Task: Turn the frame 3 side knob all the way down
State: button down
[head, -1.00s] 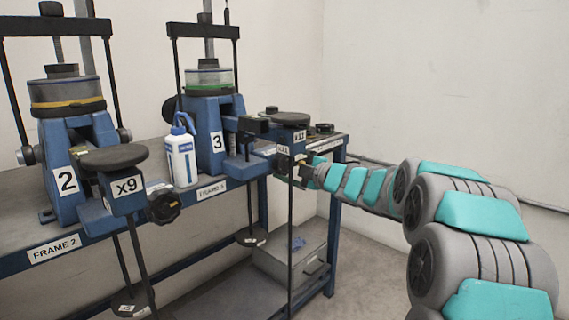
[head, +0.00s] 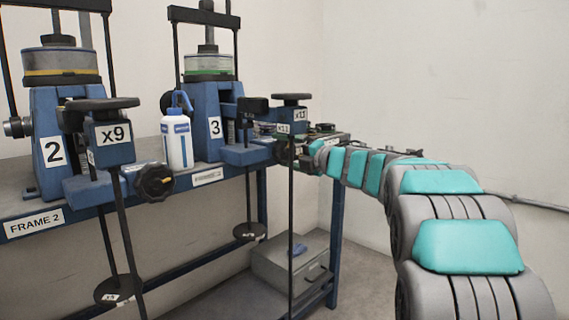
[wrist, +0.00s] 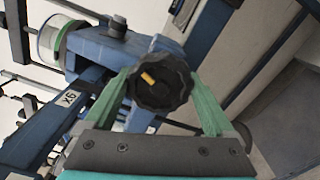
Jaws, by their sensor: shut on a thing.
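Frame 3 (head: 205,125) is a blue press with a white "3" plate, in the middle of the head view. Its side knob (wrist: 160,82) is black and lobed with a short yellow mark, and it fills the middle of the wrist view. My gripper (wrist: 163,88) has green fingers on both sides of the knob and is shut on it. In the head view, my gripper (head: 308,160) is small beside the right end of frame 3's lever, and its grip on the knob is mostly hidden there.
Frame 2 (head: 60,130), with its own black knob (head: 154,182), stands at the left. A white and blue bottle (head: 177,140) stands between the frames. A thin rod (head: 291,235) hangs near my gripper. A grey box (head: 290,270) sits below the bench. Floor on the right is open.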

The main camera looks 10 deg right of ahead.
jog(key=shift+a+f+n+b, duration=0.1)
jog(key=shift+n+b, duration=0.2)
jog(key=shift+b, duration=0.15)
grip_release()
jog(key=shift+a+r+p, duration=0.15)
jog(key=shift+r+p, duration=0.05)
jog(key=shift+p, duration=0.25)
jog(key=shift+s+d+f, duration=0.1)
jog(key=shift+s+d, duration=0.05)
jog(key=shift+d, duration=0.1)
jog(key=shift+b+v, duration=0.4)
jog(key=shift+v, duration=2.4)
